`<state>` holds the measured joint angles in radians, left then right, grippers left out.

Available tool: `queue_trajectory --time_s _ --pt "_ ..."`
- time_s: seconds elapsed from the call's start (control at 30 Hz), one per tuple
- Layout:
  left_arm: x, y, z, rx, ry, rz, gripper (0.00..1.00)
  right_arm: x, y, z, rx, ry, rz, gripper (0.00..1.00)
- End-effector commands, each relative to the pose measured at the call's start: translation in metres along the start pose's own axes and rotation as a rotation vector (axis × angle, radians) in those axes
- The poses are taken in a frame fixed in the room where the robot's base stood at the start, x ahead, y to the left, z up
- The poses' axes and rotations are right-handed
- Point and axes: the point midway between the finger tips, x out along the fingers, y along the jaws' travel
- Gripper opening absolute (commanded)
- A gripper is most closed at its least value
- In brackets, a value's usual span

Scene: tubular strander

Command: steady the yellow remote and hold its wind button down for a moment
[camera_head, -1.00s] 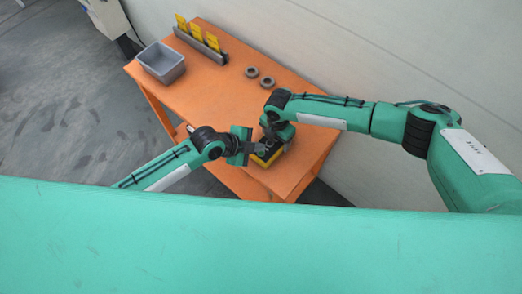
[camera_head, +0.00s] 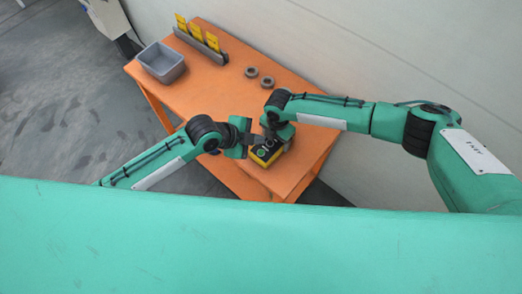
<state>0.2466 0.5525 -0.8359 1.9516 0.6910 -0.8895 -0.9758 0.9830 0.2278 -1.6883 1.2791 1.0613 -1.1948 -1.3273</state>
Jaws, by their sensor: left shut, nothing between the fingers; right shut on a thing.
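The yellow remote (camera_head: 264,160) lies on the near part of the orange table (camera_head: 222,101). Its dark top face shows a green round button and other small marks, too small to read. My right gripper (camera_head: 277,141) is shut on the remote at its far right side. My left gripper (camera_head: 254,139) is shut and empty. It is just beyond and to the left of the remote, close to my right gripper. I cannot tell whether its fingertips touch anything. The wind button cannot be singled out.
A grey bin (camera_head: 160,62) stands at the table's far left corner. A grey rack (camera_head: 200,43) with several yellow cards is at the back. Two grey rings (camera_head: 259,77) lie near the table's right edge. A pale wall (camera_head: 400,50) runs along the right. The table's middle is clear.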

Motion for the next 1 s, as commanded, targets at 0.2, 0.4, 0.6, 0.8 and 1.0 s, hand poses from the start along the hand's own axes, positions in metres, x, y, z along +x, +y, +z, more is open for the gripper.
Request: queue_trajectory --time_s 0.2,0.4,0.6,0.8,1.0 --pt "0.000 0.000 0.000 0.000 0.000 0.000 0.00 0.000 0.000 0.000 0.000 0.000 0.001 0.40" --pt "0.000 0.000 0.000 0.000 0.000 0.000 0.00 0.000 0.000 0.000 0.000 0.000 0.000 0.78" --pt "0.000 0.000 0.000 0.000 0.000 0.000 0.00 0.000 0.000 0.000 0.000 0.000 0.000 0.98" --pt "0.000 0.000 0.000 0.000 0.000 0.000 0.00 -0.001 0.000 0.000 0.000 0.000 0.000 0.98" --pt "0.000 0.000 0.000 0.000 0.000 0.000 0.00 -0.024 0.001 0.001 0.001 0.000 0.002 0.98"
